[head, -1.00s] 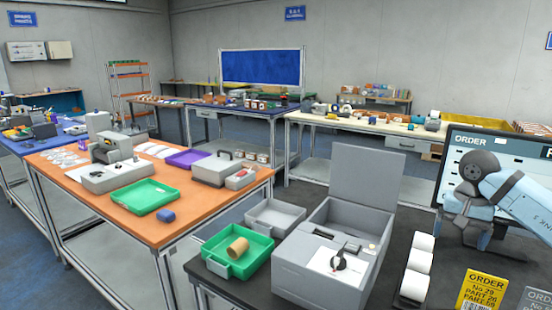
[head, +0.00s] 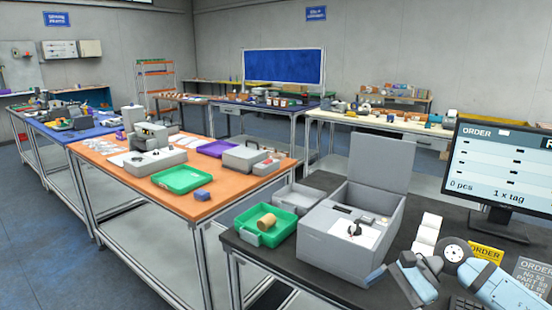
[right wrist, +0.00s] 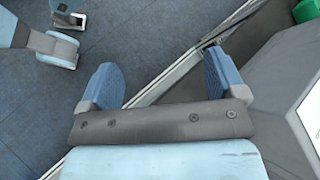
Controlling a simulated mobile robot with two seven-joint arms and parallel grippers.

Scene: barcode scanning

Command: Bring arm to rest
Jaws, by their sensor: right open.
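My right arm comes in from the lower right in the head view. It is bent low over the front of the dark bench (head: 322,185), and its gripper (head: 376,278) is beside the front right of the grey box. In the right wrist view, the right gripper (right wrist: 162,82) has its two blue fingers wide apart with nothing between them. Below them are the blue floor and a metal bench edge. My left gripper is not seen in the head view. Light blue parts of my own body show at the upper left of the wrist view.
The grey box (head: 335,252) with its lid raised stands near the right gripper. A green tray (head: 283,226) holds a brown roll (head: 267,221).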

